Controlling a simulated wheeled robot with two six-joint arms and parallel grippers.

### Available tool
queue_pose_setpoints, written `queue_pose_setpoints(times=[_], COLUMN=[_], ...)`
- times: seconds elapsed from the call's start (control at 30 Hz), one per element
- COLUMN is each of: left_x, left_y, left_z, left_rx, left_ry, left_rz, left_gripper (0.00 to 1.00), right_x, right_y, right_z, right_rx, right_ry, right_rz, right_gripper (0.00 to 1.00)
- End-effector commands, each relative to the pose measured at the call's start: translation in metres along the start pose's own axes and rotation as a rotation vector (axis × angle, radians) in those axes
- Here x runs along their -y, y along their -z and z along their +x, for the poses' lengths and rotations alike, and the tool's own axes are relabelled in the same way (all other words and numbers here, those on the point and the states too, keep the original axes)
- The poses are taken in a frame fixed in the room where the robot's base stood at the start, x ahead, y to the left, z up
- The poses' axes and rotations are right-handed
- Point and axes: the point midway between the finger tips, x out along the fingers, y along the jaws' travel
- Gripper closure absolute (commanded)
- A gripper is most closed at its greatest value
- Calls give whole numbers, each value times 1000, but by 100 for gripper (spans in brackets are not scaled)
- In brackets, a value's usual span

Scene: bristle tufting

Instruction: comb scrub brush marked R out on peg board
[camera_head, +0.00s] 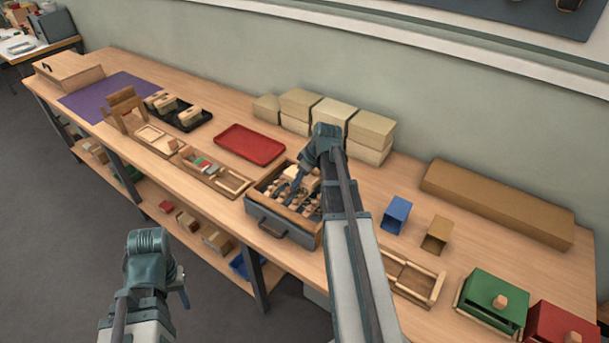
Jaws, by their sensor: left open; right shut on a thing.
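My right gripper (295,186) reaches into a grey open box (282,234) with a front handle. It is shut on a pale wooden piece (290,171) that looks like a brush block, partly hidden by the gripper. Several small pale and dark pieces lie in the box around it. No R mark can be read. My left gripper (181,284) is open and empty, low in front of the bench. Several pale brush-like blocks (163,103) sit on a black tray (188,125). A wooden stand (124,108) is beside it; I cannot tell which thing is the peg board.
Blue (396,214) and tan (437,235) bins, green (492,301) and red (560,325) boxes stand right. Cardboard boxes (334,116) line the wall. A purple mat (110,95) is mostly clear.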

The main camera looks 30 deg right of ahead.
Motion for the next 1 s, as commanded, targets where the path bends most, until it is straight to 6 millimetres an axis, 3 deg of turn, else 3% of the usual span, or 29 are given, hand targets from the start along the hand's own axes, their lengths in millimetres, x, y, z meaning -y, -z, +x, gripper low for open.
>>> queue_pose_setpoints(times=[0.33,0.8,1.0], left_x=[0,0,0], left_y=[0,0,0], left_z=[0,3,3], left_rx=[0,0,0], left_ry=[0,0,0], left_rz=[0,0,0], left_gripper=[50,50,50], right_x=[7,42,42], right_y=[0,-1,-1], right_z=[0,3,3], right_rx=[-2,-1,0], right_ry=[0,2,2], right_rz=[-1,-2,-1], right_gripper=[95,95,95])
